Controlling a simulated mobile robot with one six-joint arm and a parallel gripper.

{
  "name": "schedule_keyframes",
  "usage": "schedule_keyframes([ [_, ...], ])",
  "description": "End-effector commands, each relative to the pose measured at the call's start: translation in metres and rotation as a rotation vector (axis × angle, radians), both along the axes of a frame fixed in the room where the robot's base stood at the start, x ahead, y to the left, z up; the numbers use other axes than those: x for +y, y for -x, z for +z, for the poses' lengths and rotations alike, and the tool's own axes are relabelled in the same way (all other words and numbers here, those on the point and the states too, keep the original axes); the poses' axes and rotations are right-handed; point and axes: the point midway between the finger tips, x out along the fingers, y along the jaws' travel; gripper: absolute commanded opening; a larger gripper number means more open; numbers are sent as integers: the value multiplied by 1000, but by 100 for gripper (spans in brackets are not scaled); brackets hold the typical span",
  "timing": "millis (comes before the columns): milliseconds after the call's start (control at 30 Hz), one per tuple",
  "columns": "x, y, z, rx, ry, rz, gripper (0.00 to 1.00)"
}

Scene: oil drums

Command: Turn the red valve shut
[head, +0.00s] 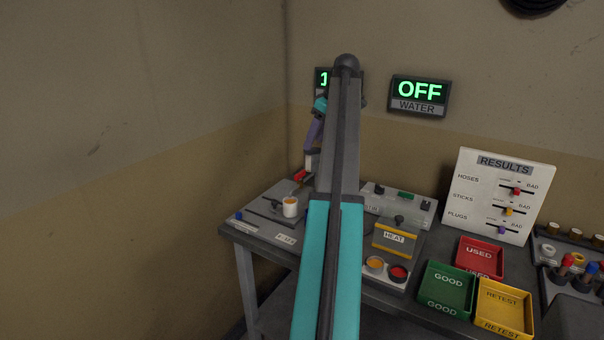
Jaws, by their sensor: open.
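A small red part (300,175), which looks like the red valve's handle, shows at the back left of the bench, just left of my arm. Its exact angle is too small to tell. My gripper (311,166) is small and partly hidden behind my own arm. It is open and points down close to the red part; I cannot tell whether they touch. A display (419,91) on the wall reads OFF above the word WATER. A second green display (321,80) is mostly hidden by my arm.
A yellow HEAT unit (394,239), a green GOOD tray (421,304), a red USED tray (499,261), a yellow RETEST tray (481,316) and a RESULTS board (468,201) fill the right side.

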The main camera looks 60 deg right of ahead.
Motion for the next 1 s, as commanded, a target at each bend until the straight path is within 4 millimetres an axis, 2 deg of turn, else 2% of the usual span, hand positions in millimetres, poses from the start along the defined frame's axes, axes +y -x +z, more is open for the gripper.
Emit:
schedule_keyframes([
  [267, 0, 0, -1, 0, 0, -1, 55],
  [467, 0, -3, -10, 0, -1, -1, 55],
  [1000, 0, -30, -76, 1, -2, -1, 55],
])
